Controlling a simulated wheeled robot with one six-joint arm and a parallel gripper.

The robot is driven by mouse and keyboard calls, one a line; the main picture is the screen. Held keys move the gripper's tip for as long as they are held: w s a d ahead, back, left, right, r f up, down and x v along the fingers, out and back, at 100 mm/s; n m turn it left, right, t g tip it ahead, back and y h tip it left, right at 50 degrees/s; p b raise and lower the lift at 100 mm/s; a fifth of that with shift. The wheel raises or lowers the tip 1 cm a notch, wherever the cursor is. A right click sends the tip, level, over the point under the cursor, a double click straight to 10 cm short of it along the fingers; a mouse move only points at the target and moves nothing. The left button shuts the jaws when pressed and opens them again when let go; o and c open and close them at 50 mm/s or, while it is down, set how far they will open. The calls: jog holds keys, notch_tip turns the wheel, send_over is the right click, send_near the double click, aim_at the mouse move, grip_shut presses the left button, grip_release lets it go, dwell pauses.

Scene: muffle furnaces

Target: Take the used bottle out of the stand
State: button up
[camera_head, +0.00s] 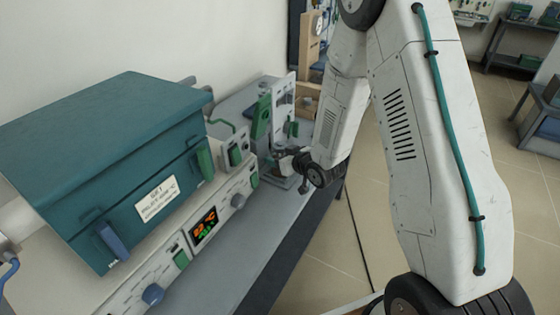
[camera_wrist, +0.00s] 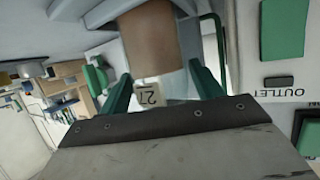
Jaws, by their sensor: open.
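In the wrist view a brown bottle (camera_wrist: 153,42) with a white tag reading "27" (camera_wrist: 150,93) lies just ahead of my gripper (camera_wrist: 160,74). The green fingers are open, one on each side of the bottle's near end. I cannot tell whether they touch it. Grey and white parts around the bottle may belong to the stand, which I cannot clearly make out. In the head view my gripper (camera_head: 284,154) is low over the bench at the small apparatus, and the bottle is too small and covered to make out.
A teal muffle furnace (camera_head: 110,150) with a lit display (camera_head: 204,226) stands on the grey bench (camera_head: 245,245) at left. A grey unit with green parts (camera_head: 262,118) is beside my gripper. A panel marked "OUTLET" (camera_wrist: 285,93) is close at right in the wrist view.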

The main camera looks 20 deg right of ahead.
jog(key=shift+x, duration=1.05)
jog(key=c, duration=1)
jog(key=shift+o, duration=0.2)
